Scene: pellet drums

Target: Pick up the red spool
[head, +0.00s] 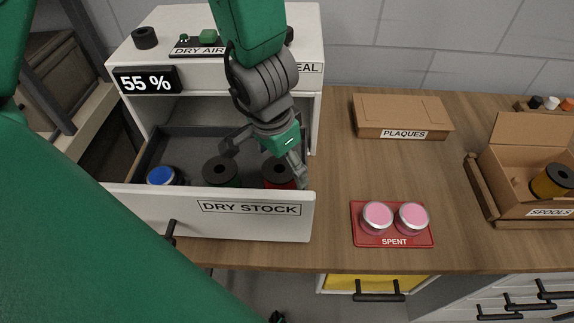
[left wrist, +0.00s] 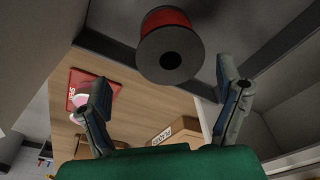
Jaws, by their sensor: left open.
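The red spool (head: 281,185) stands in the right end of the open drawer labelled DRY STOCK (head: 250,222), its black top flange facing up. In the left wrist view the red spool (left wrist: 169,49) shows at the top centre, its dark flange toward the camera. My left gripper (head: 264,160) is above the drawer, fingers spread, close to the red spool; the spool's lower part is hidden by the drawer front. In the left wrist view the open, empty fingers of the left gripper (left wrist: 165,92) lie either side of the spool's line, with the spool beyond the tips. My right gripper is not in view.
To the right are a PLAQUES box (head: 402,113), a red SPENT tray (head: 394,241) with two pink-topped tins, and a SPOOLS box (head: 530,140).

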